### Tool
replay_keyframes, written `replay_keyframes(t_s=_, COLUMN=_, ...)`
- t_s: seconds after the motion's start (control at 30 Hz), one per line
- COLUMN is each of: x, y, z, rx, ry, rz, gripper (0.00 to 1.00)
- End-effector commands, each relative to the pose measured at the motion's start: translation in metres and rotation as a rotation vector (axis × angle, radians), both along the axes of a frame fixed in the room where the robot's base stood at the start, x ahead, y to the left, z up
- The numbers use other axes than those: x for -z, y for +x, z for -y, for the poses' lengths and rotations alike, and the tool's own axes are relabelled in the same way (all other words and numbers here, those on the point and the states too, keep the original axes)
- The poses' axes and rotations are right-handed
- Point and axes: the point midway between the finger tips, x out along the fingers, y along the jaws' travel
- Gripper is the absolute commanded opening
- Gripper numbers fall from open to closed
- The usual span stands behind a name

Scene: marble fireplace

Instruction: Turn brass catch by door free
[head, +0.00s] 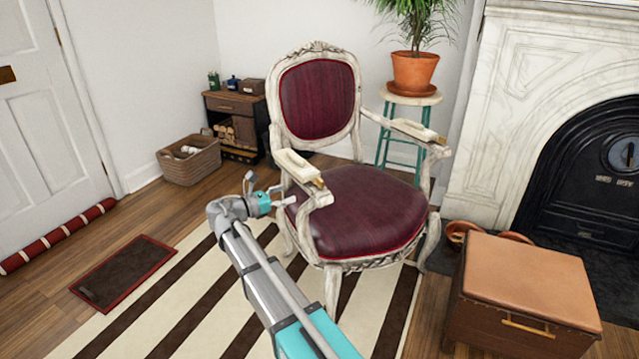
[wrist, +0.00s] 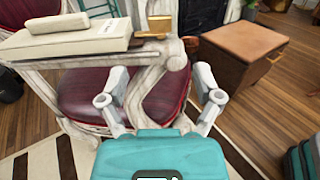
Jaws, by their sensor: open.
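A small brass catch (head: 318,183) sits at the front end of the padded left armrest (head: 296,165) of a cream chair with a dark red seat (head: 365,205). This is the armrest on the door's side. In the wrist view the brass catch (wrist: 160,25) stands beyond my fingers, at the end of the cream pad (wrist: 70,38). My gripper (head: 272,190) is open and empty, just left of and below the armrest. In the wrist view its fingers (wrist: 160,85) spread apart in front of the curved arm support. They appear apart from the catch.
The right armrest has a similar brass piece (head: 440,140). A white door (head: 45,120) stands at the left, with a red draught roll (head: 60,235) at its foot. A brown ottoman (head: 525,285) stands at the right before the fireplace. The striped rug (head: 190,310) is clear left of the chair.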

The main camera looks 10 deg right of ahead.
Motion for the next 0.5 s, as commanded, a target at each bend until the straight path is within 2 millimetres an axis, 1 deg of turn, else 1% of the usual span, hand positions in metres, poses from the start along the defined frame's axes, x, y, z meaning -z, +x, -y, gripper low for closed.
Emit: replay_keyframes(t_s=0.5, x=0.000, y=0.029, z=0.072, rx=0.003, ry=0.000, rz=0.000, gripper=0.83)
